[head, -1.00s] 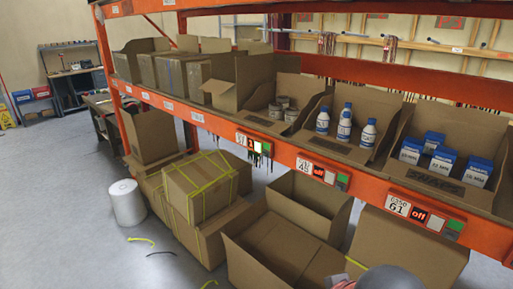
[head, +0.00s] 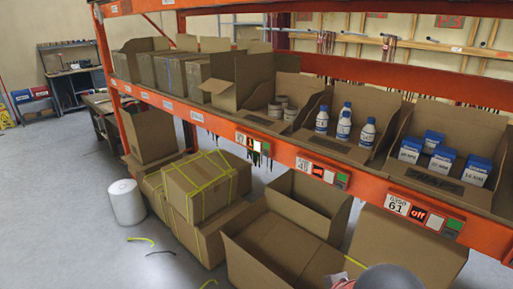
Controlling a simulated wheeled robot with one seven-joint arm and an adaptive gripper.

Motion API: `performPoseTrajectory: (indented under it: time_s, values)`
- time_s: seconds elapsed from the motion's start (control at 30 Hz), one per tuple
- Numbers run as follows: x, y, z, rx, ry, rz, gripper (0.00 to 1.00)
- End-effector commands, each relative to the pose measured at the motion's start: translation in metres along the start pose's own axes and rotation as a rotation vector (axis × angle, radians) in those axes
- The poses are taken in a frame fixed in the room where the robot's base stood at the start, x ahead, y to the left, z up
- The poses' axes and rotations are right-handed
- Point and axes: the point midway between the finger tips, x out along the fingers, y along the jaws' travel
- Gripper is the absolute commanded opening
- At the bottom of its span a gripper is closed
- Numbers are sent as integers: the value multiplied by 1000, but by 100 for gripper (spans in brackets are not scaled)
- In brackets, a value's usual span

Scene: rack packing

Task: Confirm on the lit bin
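The lit bin is the open cardboard bin (head: 262,121) holding several small pale round containers (head: 282,107), on the orange rack's upper shelf. On the beam below it, its module has a display (head: 250,142) showing a red digit that looks like 1, a bright white lit button (head: 257,146) and a green button (head: 265,148). The modules under the bottle bin (head: 319,171) and the blue-box bin (head: 420,219) read "off". A dark rounded part of my arm shows at the bottom edge. My gripper's fingers are not in view.
White bottles with blue labels (head: 344,124) and blue-and-white boxes (head: 443,162) stand in neighbouring bins. Open empty cartons (head: 285,245) and a yellow-strapped carton (head: 200,186) sit below the shelf. A white roll (head: 126,202) stands on the floor, which is mostly clear at left.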

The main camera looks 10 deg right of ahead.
Motion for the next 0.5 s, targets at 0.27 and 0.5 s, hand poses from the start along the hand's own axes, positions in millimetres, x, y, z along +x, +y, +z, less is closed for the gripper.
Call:
performPoseTrajectory:
  time_s: [0.27, 0.5]
  values:
    - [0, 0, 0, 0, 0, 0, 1]
    - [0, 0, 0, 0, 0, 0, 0]
